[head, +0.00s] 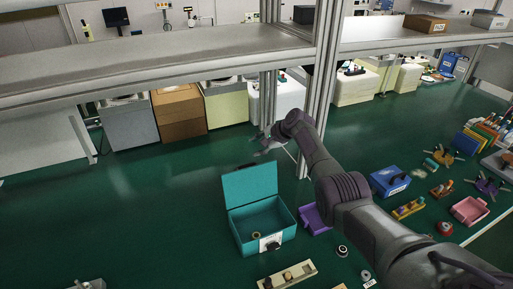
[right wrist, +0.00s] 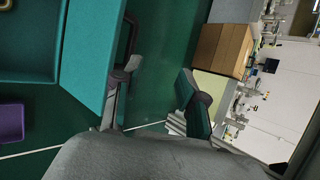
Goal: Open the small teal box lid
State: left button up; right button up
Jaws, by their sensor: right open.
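The small teal box (head: 262,228) stands on the green bench in the head view. Its lid (head: 249,183) is raised, standing roughly upright at the back edge, and the inside shows. A small brass-coloured ring (head: 256,236) lies in the box. A pale label and a dark catch are on its front. My right gripper (head: 267,146) is behind and above the raised lid. In the right wrist view the right gripper (right wrist: 158,90) has its fingers spread, with nothing between them. The teal lid (right wrist: 90,50) is close beside one finger; I cannot tell whether they touch.
A purple tray (head: 316,218) lies right of the box. A blue box (head: 390,182) and small parts are beyond my right arm. A wooden block (head: 288,277) lies in front. A shelf post (head: 319,90) stands near the gripper. The bench left of the box is clear.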

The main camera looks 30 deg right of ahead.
jog(key=r+p, duration=0.1)
jog(key=d+r+p, duration=0.1)
jog(key=r, duration=0.1)
jog(key=d+r+p, duration=0.1)
jog(key=r, duration=0.1)
jog(key=shift+s, duration=0.25)
dwell(0.3)
jog(key=v, duration=1.1)
jog(key=shift+s+r, duration=0.25)
jog(key=shift+r, duration=0.05)
